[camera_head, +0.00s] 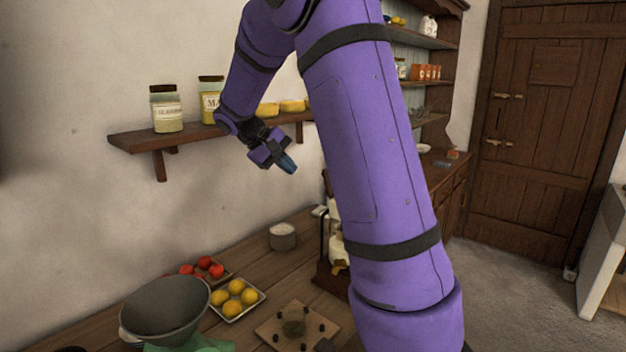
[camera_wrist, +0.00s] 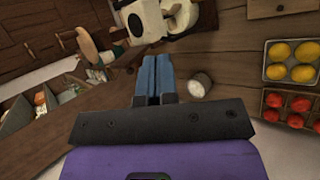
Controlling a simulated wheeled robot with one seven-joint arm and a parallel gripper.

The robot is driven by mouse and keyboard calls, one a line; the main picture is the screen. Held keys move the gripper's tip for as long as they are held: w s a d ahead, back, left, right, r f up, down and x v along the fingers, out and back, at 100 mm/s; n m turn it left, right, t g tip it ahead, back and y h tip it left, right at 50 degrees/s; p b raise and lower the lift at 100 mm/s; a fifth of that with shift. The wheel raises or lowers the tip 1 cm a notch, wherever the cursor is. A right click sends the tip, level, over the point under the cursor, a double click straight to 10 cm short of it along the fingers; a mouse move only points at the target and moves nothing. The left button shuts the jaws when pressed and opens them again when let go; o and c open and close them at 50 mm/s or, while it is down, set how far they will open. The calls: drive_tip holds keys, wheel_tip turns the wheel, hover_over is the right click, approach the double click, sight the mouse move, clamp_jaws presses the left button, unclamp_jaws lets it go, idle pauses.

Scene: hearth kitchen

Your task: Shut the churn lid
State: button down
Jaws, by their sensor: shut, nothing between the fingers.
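My gripper (camera_head: 288,164) is shut and empty, raised in front of the wall shelf and above the counter. In the wrist view its blue fingertips (camera_wrist: 154,62) are together. A cream and dark brown device (camera_head: 336,252) stands on the counter, largely hidden behind my purple arm in the head view. In the wrist view this cream device (camera_wrist: 145,22) appears at the top, beyond the fingertips and apart from them. It may be the churn, but I cannot tell for sure. No lid can be made out clearly in either view.
A small pale pot (camera_head: 282,238) stands on the wooden counter beside the device. A tray of lemons (camera_head: 262,296), red fruit (camera_head: 203,268) and a grey scale bowl (camera_head: 166,308) are nearer. The shelf (camera_head: 128,144) holding jars is close to my gripper.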

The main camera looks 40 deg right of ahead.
drive_tip(key=w+d+f+g+h, duration=0.3)
drive_tip(key=w+d+f+h, duration=0.2)
drive_tip(key=w+f, duration=0.3)
drive_tip(key=w+d+f+g+h, duration=0.45)
drive_tip(key=w+f+h, duration=0.2)
drive_tip(key=w, duration=0.35)
drive_tip(key=s+a+x, duration=0.1)
drive_tip(key=s+x, duration=0.1)
drive_tip(key=x, duration=1.1)
drive_tip(key=shift+s+f+t+y, duration=0.15)
drive_tip(key=shift+f+t+y, duration=0.05)
drive_tip(key=shift+t+y, duration=0.2)
drive_tip(key=shift+a+m, duration=0.15)
drive_tip(key=shift+m, duration=0.15)
